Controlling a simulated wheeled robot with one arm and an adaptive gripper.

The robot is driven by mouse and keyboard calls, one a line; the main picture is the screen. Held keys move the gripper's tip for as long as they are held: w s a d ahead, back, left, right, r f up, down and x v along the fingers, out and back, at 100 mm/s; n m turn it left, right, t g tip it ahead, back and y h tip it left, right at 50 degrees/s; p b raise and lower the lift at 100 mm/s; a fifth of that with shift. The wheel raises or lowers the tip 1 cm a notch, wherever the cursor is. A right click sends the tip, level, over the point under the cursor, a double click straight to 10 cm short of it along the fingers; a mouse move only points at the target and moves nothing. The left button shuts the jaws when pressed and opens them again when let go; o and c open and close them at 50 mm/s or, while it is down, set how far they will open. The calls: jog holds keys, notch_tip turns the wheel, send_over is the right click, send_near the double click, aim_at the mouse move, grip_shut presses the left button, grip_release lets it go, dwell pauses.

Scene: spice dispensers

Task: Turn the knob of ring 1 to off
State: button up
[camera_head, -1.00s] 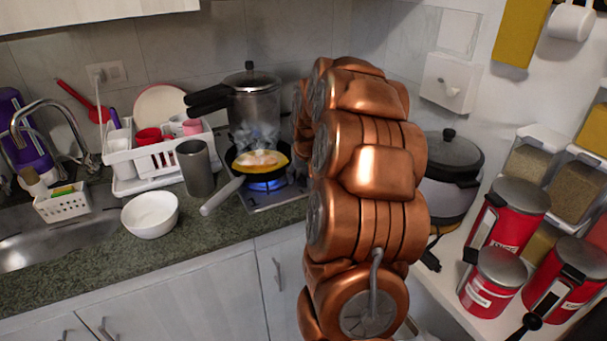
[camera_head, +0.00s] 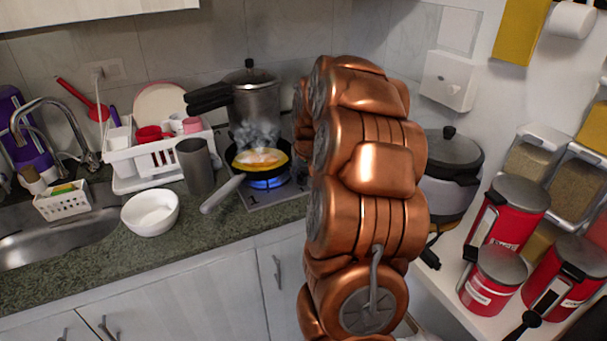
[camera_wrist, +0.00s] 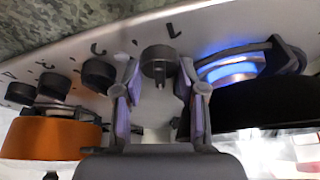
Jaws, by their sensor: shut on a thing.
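In the wrist view, my gripper (camera_wrist: 160,86) has its two fingers on either side of the dark knob of ring 1 (camera_wrist: 158,56), shut on it. The mark "1" shows on the panel beside this knob. A burner ring with a blue flame (camera_wrist: 230,70) is lit to the right of it. In the head view, the blue flame (camera_head: 266,183) burns under a pan with yellow food (camera_head: 261,158). My gripper and the knobs are hidden behind my copper-coloured arm there.
Several other dark knobs, one of them close by (camera_wrist: 98,74), line the panel to the left. A steaming pot (camera_head: 254,105) stands behind the pan. A white bowl (camera_head: 150,213) and a grey cup (camera_head: 195,167) stand left of the stove. Red canisters (camera_head: 492,280) stand at right.

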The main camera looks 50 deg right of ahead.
jog(key=shift+f+n+y+b, duration=0.1)
jog(key=shift+n+y+b, duration=0.2)
jog(key=shift+n+b, duration=0.45)
jog(key=shift+n+t, duration=0.4)
jog(key=shift+n, duration=0.45)
jog(key=o, duration=1.1)
jog(key=v, duration=1.2)
jog(key=shift+d, duration=0.2)
